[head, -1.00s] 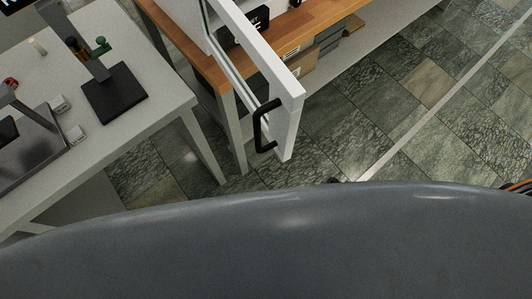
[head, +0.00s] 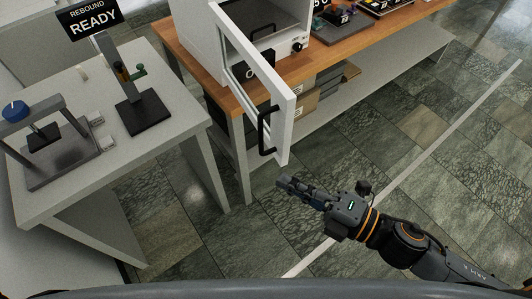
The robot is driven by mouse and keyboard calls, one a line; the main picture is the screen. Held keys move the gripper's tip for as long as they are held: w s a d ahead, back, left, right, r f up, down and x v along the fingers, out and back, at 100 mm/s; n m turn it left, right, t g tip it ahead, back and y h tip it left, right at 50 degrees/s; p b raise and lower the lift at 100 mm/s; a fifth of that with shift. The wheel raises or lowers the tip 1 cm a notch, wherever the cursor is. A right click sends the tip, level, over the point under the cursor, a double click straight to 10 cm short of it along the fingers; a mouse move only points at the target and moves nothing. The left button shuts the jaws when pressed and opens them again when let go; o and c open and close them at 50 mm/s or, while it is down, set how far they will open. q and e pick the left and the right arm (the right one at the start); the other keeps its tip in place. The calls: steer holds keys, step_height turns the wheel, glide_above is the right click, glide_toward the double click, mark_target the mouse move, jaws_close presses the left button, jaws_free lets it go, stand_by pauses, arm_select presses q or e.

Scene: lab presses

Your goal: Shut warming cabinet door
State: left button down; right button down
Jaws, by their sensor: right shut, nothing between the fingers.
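The white warming cabinet (head: 197,42) stands on a wooden-topped bench in the head view. Its white door (head: 250,78) hangs open, swung out toward me past the bench's front edge. A black bar handle (head: 263,130) is on the door near its free edge. My right gripper (head: 283,184) is below and slightly right of the door's free end, over the floor, apart from the door. Its fingers are shut with nothing between them. My left gripper is not in view.
A grey-white table (head: 185,105) on the left bears a black-based press (head: 146,113) and a press with a blue knob (head: 15,111). The wooden bench (head: 345,42) carries trays at right, with boxes on its lower shelf. The tiled floor right of the door is clear.

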mark_target(264, 151)
steer(key=w+a+p, duration=0.3)
steer(key=w+a, duration=0.1)
steer(key=w, duration=0.1)
steer(key=w+a+p, duration=0.1)
steer(key=w+p, duration=0.1)
steer(key=shift+w+a+p, duration=0.3)
steer(key=shift+a, duration=0.1)
steer(key=shift+w+d, duration=0.15)
steer(key=shift+d, duration=0.3)
steer(key=shift+f, duration=0.1)
steer(key=shift+w, duration=0.1)
